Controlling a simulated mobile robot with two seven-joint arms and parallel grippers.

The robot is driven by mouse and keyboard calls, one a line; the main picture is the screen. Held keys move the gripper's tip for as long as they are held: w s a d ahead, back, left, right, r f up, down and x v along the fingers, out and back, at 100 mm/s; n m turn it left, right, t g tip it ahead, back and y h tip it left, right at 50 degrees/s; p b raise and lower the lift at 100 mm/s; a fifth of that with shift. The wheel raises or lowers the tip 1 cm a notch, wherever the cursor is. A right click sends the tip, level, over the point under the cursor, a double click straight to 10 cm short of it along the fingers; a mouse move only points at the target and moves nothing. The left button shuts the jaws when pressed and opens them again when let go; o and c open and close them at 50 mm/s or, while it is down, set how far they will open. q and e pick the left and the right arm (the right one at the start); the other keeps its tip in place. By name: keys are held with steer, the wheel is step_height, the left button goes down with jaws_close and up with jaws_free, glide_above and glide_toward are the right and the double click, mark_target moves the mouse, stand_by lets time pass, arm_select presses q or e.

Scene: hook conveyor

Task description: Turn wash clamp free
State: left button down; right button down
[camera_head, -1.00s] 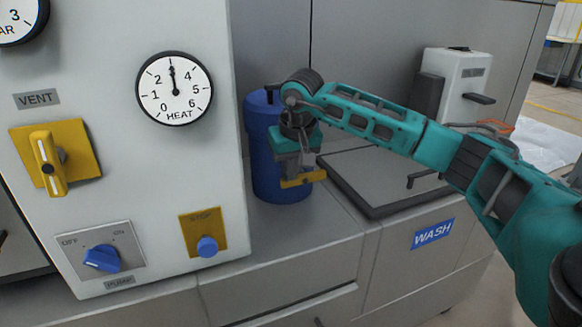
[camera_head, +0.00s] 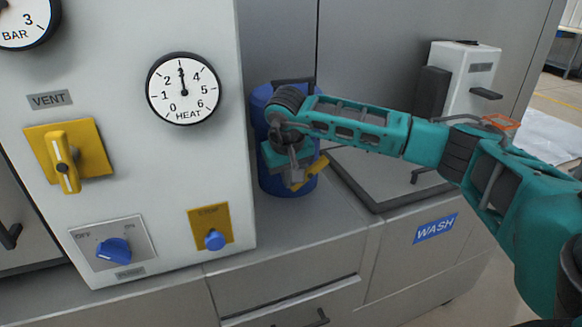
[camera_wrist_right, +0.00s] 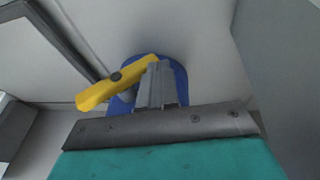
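The yellow wash clamp (camera_head: 319,169) is a short bar in front of the blue drum, left of the WASH lid. In the right wrist view the clamp (camera_wrist_right: 112,87) lies tilted, with a dark round pivot on it and its free end toward the lower left. My right gripper (camera_head: 298,180) is at the clamp, pointing down. In the wrist view its grey fingers (camera_wrist_right: 160,82) are close together at the clamp's right end and seem shut on it; they hide part of it. My left gripper is not in view.
The blue drum (camera_head: 262,110) stands close behind my right gripper. The panel (camera_head: 215,145) with dials and knobs is close on the left. The grey WASH lid (camera_head: 372,185) lies under my right arm. A white box (camera_head: 468,72) stands at the back right.

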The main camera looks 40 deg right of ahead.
steer(key=shift+f+h, duration=0.8)
steer(key=shift+f, duration=0.75)
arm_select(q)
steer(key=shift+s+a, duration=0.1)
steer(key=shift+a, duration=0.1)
arm_select(e)
steer(key=shift+d+f, duration=0.25)
steer(key=shift+f, duration=0.2)
arm_select(q)
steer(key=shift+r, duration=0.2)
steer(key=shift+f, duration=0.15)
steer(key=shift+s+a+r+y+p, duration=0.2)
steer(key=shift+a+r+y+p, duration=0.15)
steer(key=shift+p, duration=0.65)
arm_select(e)
step_height(320, 180, up, 20)
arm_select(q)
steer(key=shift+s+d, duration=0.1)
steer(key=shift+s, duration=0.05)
arm_select(e)
steer(key=shift+s, duration=0.1)
